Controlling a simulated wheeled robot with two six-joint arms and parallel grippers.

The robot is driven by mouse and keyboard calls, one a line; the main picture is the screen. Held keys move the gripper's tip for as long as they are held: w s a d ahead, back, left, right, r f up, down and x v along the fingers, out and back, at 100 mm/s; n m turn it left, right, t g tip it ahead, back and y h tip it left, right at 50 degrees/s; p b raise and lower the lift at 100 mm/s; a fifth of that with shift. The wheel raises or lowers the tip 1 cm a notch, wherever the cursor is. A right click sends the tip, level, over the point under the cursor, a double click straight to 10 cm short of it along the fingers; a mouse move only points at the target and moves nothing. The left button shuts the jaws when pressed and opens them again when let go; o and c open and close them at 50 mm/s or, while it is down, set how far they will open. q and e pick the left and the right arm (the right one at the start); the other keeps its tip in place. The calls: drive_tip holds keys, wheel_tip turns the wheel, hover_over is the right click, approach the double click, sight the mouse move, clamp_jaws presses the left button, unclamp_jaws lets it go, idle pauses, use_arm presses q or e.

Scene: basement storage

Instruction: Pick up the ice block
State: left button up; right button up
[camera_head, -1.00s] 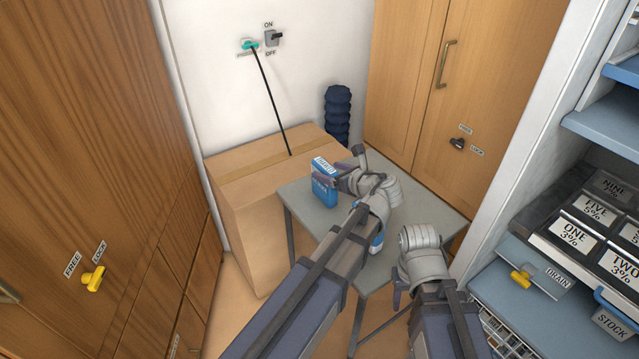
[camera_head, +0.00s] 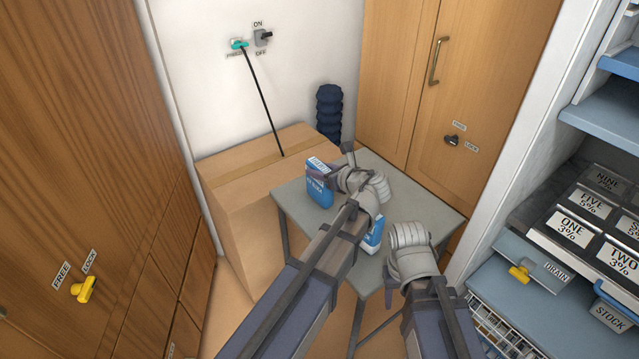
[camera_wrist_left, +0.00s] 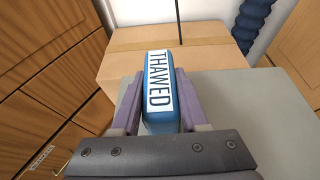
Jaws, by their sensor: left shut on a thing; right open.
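A blue block with a white label reading THAWED (camera_wrist_left: 160,85) fills the middle of the left wrist view. The same block shows in the head view (camera_head: 318,190), upright at the left part of the grey table. My left gripper (camera_head: 326,173) is shut on it, one finger on each side. I cannot tell whether its base touches the table. A second blue and white item (camera_head: 374,236) is partly hidden behind my left forearm. My right gripper (camera_head: 390,285) is open near the table's front right edge, its fingers mostly hidden.
The small grey table (camera_head: 425,205) is bare at its right. A large cardboard box (camera_head: 235,205) stands behind and left of it. Wooden cabinets (camera_head: 450,90) rise at the back right, and shelves with labelled trays (camera_head: 565,230) stand right. A dark ribbed column (camera_head: 329,115) stands behind.

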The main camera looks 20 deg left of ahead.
use_arm(q)
clamp_jaws()
drive_tip(key=shift+r, duration=0.1)
wheel_tip(320, 180, up, 10)
drive_tip(key=p, duration=1)
wheel_tip(320, 180, up, 10)
drive_tip(key=p, duration=1)
drive_tip(key=shift+d+r, duration=0.1)
